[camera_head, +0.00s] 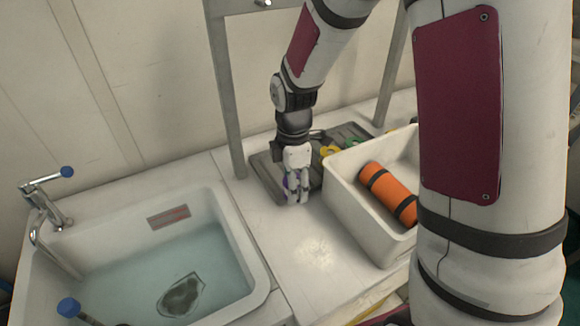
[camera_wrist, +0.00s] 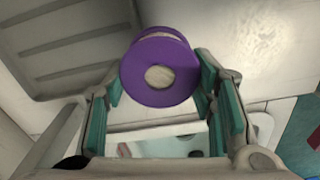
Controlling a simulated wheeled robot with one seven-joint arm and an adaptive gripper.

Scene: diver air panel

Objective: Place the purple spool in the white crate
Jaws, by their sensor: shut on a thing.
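The purple spool (camera_wrist: 160,72) sits between the teal finger pads of my gripper (camera_wrist: 163,85) in the wrist view, its round flange with a pale centre facing the camera. In the head view my gripper (camera_head: 297,190) points down at the front edge of the grey tray, shut on the spool (camera_head: 287,184), of which only a sliver of purple shows. The white crate (camera_head: 352,213) stands just right of my gripper. An orange cylinder (camera_head: 386,190) with black bands lies in it. My arm hides the crate's right part.
The grey ribbed tray (camera_head: 262,172) lies behind my gripper, with yellow (camera_head: 329,151) and green (camera_head: 355,142) items at its right. A water-filled sink (camera_head: 180,262) with a blue-handled tap (camera_head: 48,205) is at left. The white counter (camera_head: 310,250) before my gripper is clear. A grey frame (camera_head: 224,90) rises behind.

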